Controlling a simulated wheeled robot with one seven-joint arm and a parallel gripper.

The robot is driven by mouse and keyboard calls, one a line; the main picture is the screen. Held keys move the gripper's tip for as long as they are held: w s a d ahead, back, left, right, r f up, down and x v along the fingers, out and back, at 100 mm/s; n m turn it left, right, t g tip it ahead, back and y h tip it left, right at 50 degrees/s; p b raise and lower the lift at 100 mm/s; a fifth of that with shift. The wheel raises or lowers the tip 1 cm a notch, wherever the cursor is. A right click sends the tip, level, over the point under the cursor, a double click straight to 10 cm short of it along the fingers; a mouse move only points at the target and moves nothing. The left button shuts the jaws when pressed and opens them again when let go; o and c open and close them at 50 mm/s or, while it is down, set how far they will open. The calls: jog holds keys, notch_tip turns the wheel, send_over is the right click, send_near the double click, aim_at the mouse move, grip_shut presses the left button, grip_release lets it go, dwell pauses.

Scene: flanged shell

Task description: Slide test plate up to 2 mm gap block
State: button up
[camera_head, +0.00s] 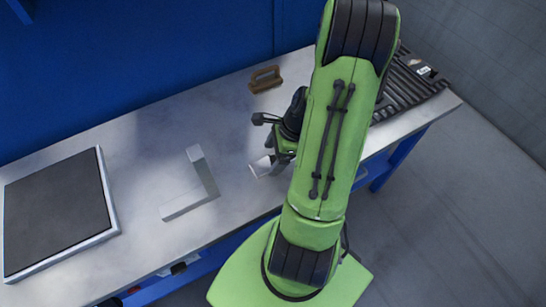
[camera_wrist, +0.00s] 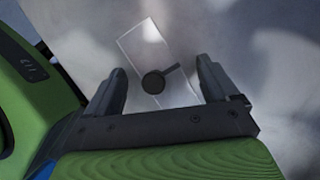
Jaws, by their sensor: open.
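A pale, flat rectangular plate, which looks like the test plate (camera_head: 262,166), lies on the grey bench beside my gripper (camera_head: 277,157). In the wrist view the plate (camera_wrist: 140,45) shows beyond and between the fingers of my gripper (camera_wrist: 162,68). A dark round knob with a short bar (camera_wrist: 153,83) sits over it, between the fingers. My gripper is open, with space on both sides of the knob. A light L-shaped piece (camera_head: 203,174) lies left of the plate, apart from it. I cannot tell which part is the 2 mm gap block.
A dark square slab with a pale rim (camera_head: 55,212) lies at the bench's left. A brown handle-like piece (camera_head: 265,79) is near the back edge. A black ribbed tray (camera_head: 408,85) is at the right. Bench between the L-shaped piece and the plate is clear.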

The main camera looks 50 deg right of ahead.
jog(key=shift+w+a+f, duration=0.1)
jog(key=shift+f, duration=0.15)
grip_shut()
dwell(0.4)
